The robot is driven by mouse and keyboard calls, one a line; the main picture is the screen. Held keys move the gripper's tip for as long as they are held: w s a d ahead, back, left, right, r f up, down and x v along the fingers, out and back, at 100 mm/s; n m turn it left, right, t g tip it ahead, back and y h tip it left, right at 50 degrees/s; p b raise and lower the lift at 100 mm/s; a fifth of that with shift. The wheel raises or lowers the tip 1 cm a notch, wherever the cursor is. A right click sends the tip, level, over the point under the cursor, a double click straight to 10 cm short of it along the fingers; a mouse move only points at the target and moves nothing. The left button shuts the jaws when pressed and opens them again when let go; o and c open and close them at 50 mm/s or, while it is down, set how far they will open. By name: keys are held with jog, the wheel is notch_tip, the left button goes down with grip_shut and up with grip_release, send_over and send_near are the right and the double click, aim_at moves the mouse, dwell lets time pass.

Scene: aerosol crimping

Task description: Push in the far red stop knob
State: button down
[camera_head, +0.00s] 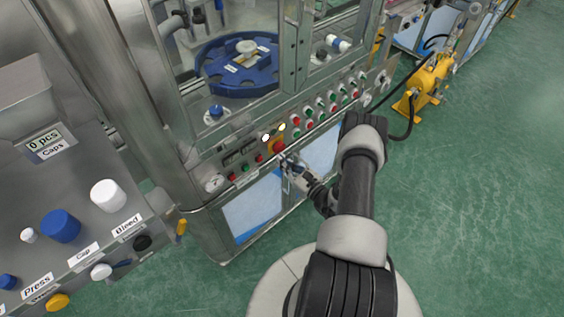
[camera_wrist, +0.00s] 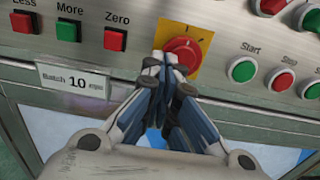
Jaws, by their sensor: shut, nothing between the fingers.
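A round red knob on a yellow square plate (camera_wrist: 196,36) sits on the steel front panel of the machine. The red knob (camera_wrist: 187,52) shows just beyond my fingertips in the wrist view. It also shows in the head view as a red knob (camera_head: 278,147) on yellow. My gripper (camera_wrist: 170,62) is shut and empty, pointing at the knob, and its tips cover the knob's lower left. It also shows in the head view (camera_head: 286,160), just in front of the panel. Whether the tips touch the knob cannot be told.
Right of the knob are a green Start button (camera_wrist: 243,69) and a red Stop button (camera_wrist: 281,79). Left are a red Zero button (camera_wrist: 115,39) and a green More button (camera_wrist: 68,31). A batch label (camera_wrist: 72,81) hangs below. A blue turntable (camera_head: 238,82) stands inside the machine.

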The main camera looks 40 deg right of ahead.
jog(key=shift+w, duration=0.45)
jog(key=shift+w, duration=0.1)
